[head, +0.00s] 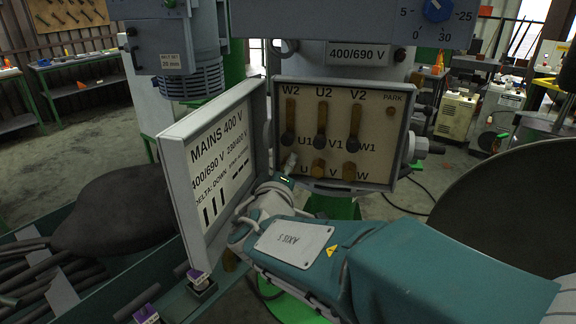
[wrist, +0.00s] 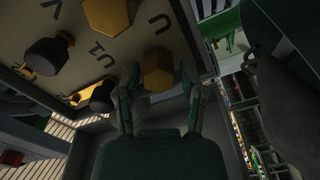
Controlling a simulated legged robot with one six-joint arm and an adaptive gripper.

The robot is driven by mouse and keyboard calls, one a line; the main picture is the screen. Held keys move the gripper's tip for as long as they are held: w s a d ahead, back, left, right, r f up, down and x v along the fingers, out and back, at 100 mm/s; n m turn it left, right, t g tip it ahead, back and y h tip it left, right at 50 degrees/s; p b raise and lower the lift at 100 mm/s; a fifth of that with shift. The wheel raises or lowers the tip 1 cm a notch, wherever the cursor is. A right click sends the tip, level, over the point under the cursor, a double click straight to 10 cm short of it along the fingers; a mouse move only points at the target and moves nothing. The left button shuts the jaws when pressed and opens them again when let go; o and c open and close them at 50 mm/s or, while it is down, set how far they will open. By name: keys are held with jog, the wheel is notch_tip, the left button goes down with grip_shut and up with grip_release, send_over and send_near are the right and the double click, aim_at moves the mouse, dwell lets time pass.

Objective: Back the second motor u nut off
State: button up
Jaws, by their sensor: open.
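The motor U nut (wrist: 157,68) is a brass hex nut by the letter U on the terminal board, seen in the wrist view. My gripper (wrist: 158,82) is open, with one finger on each side of this nut; gaps show between the fingers and the nut. In the head view my gripper (head: 289,165) reaches the lower left of the terminal board (head: 376,130) and hides most of the U nut there. The brass V nut (head: 319,168) and W nut (head: 349,171) sit to its right.
Brass links with dark nuts (head: 320,141) run down the upper board. The open box door (head: 222,165), with its MAINS 400 V label, stands close to the left of my arm. A PARK stud (head: 390,111) is at the upper right. A large dark round shape (head: 510,210) lies at right.

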jog(key=shift+w, duration=0.5)
grip_shut()
